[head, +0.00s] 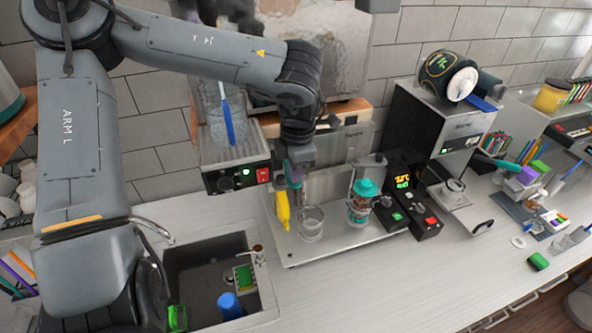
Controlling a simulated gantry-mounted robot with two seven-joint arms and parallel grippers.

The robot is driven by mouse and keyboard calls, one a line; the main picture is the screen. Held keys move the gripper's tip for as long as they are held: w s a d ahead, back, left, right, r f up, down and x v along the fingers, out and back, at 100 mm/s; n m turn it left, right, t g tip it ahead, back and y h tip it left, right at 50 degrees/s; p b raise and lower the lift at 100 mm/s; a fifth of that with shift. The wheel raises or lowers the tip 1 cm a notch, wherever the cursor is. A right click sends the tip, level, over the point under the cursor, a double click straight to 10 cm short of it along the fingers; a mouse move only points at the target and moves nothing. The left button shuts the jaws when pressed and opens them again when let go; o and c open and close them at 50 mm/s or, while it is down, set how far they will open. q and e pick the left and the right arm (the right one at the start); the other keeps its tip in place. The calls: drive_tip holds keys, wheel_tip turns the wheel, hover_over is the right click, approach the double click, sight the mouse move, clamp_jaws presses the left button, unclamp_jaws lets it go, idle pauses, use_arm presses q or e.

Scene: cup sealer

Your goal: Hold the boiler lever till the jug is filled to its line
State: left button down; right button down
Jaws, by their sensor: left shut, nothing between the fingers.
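A clear jug (312,224) stands upright on the metal tray (335,240) in front of the boiler (342,145). Its fill line and any water level are too small to make out. A yellow piece (282,209), which looks like the lever, hangs just left of the jug. My left gripper (295,186) is shut and points down above and behind the jug, close to the top of the yellow piece. I cannot tell whether it touches that piece. My wrist hides part of the boiler front. My right gripper is not in view.
A teal-and-clear canister (360,200) stands right of the jug. Black control boxes (412,212) and a cup-sealing machine (440,135) are further right. A sink (212,275) with a blue cup (229,305) is at the front left. The front counter (400,285) is clear.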

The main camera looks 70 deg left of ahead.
use_arm(q)
drive_tip(key=shift+r, duration=0.1)
idle(0.7)
drive_tip(key=shift+r+p, duration=0.7)
drive_tip(key=shift+p, duration=0.15)
drive_tip(key=shift+r+p, duration=0.75)
wheel_tip(320, 180, up, 4)
drive_tip(key=shift+f+p, duration=0.2)
drive_tip(key=shift+p, duration=0.9)
drive_tip(key=shift+r, duration=2.45)
